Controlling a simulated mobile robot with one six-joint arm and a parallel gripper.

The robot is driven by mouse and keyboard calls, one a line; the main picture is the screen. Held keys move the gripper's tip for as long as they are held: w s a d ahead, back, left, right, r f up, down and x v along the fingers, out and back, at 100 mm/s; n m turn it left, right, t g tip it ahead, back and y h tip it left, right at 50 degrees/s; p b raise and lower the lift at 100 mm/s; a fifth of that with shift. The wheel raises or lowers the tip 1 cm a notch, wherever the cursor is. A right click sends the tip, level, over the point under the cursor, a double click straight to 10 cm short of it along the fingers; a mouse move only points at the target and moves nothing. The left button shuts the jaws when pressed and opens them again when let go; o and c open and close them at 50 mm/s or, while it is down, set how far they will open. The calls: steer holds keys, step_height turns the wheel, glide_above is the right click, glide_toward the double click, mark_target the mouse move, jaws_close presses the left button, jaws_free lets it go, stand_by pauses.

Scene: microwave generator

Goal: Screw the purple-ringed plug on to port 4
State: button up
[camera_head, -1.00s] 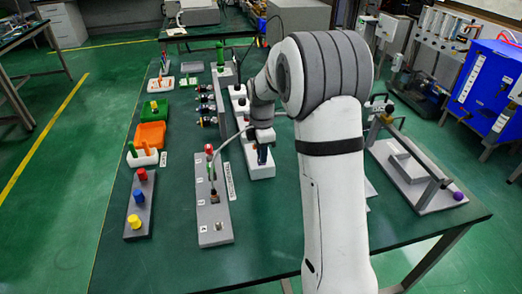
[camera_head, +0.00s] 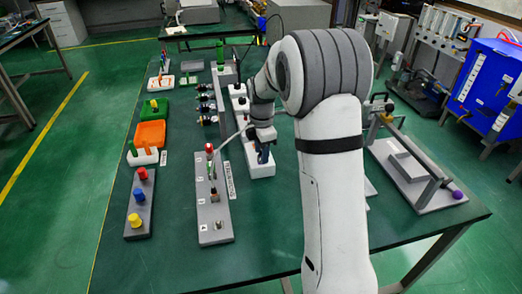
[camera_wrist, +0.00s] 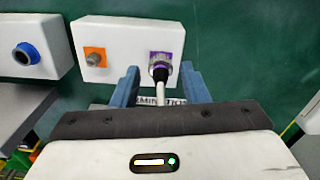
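The purple-ringed plug (camera_wrist: 160,65) stands on the purple square of a white box (camera_wrist: 115,38), its cable running toward the camera. My gripper (camera_wrist: 160,83) is open, with one blue finger on each side of the plug and cable and visible gaps between. In the head view my gripper (camera_head: 263,152) is over the white box (camera_head: 262,170), and the plug is hidden there. The grey port board (camera_head: 216,236) lies to the left, with a red-topped fitting and a small brownish port. Its number labels are too small to read, so I cannot tell which is port 4.
An orange-marked fitting (camera_wrist: 96,57) is beside the plug on the same box, and a blue ring (camera_wrist: 26,54) is on another white box. A strip with red, blue and yellow knobs (camera_head: 140,205) is at left. A grey fixture (camera_head: 415,180) stands at right.

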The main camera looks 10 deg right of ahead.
steer(key=shift+o, duration=0.4)
steer(key=shift+r, duration=3.85)
steer(key=shift+r, duration=0.1)
steer(key=shift+s+r+m+p, duration=0.3)
steer(key=shift+s+p, duration=0.05)
steer(key=s+r+m+t+p, duration=0.1)
steer(key=s+r+m+p, duration=0.1)
steer(key=s+m, duration=0.7)
steer(key=s+r+m+t+p, duration=0.1)
steer(key=s+r+m, duration=0.3)
steer(key=s+m, duration=0.6)
steer(key=s+p, duration=0.1)
steer(key=s, duration=0.8)
steer(key=shift+t, duration=0.3)
